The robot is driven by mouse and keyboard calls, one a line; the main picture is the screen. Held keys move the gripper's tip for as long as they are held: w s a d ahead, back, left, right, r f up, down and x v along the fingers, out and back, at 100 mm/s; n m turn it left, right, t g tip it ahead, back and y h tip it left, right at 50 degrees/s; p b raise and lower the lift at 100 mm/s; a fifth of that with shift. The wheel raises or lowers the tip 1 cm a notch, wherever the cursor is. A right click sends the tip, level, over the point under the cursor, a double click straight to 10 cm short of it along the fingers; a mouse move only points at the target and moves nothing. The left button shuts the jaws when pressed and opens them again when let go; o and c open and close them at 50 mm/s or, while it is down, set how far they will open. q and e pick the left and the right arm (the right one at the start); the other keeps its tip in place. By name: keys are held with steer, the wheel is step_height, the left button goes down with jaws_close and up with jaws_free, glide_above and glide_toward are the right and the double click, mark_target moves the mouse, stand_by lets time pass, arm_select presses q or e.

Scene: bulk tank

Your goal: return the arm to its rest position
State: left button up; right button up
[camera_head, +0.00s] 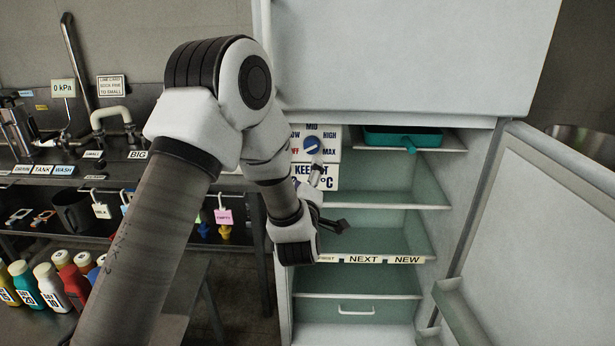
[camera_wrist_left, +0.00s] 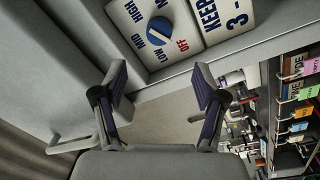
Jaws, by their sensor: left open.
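My left arm reaches in from the lower left of the head view and ends at my left gripper (camera_head: 330,202) in front of the open fridge (camera_head: 395,193). The gripper is open with nothing between its fingers. In the wrist view its two fingers (camera_wrist_left: 160,84) stand apart. A white dial panel (camera_head: 327,158) with a blue knob (camera_head: 311,145) is just above the gripper, marked OFF, LOW, MID, HIGH and MAX. The knob also shows in the wrist view (camera_wrist_left: 160,30), beyond the fingertips and apart from them. My right gripper is not in view.
The fridge door (camera_head: 545,230) stands open at the right. A teal tray (camera_head: 403,137) sits on the top shelf. A bench (camera_head: 60,185) with a sink and tap is at the left, with several coloured bottles (camera_head: 50,285) below. My arm hides part of the bench.

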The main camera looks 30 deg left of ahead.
arm_select(q)
steer(key=s+d+f+m+g+h+p, duration=0.3)
steer(key=s+f, duration=0.4)
steer(key=f, duration=0.6)
steer(key=s+d+f+m+g+h+p, duration=0.1)
steer(key=s+d+f+m+g+h, duration=0.4)
steer(key=f, duration=0.8)
steer(key=s+d+f+m+g, duration=0.2)
steer(key=s+m+g, duration=0.1)
steer(key=s, duration=0.5)
steer(key=s+d+f+m+g+h, duration=0.1)
steer(key=s+d+f+m+g, duration=0.1)
steer(key=s, duration=0.6)
steer(key=s+d+f+m+g, duration=0.2)
steer(key=s+f+m+g, duration=0.1)
steer(key=s, duration=0.5)
steer(key=shift+f+m+g, duration=0.3)
steer(key=shift+f+m, duration=0.2)
steer(key=shift+f, duration=0.05)
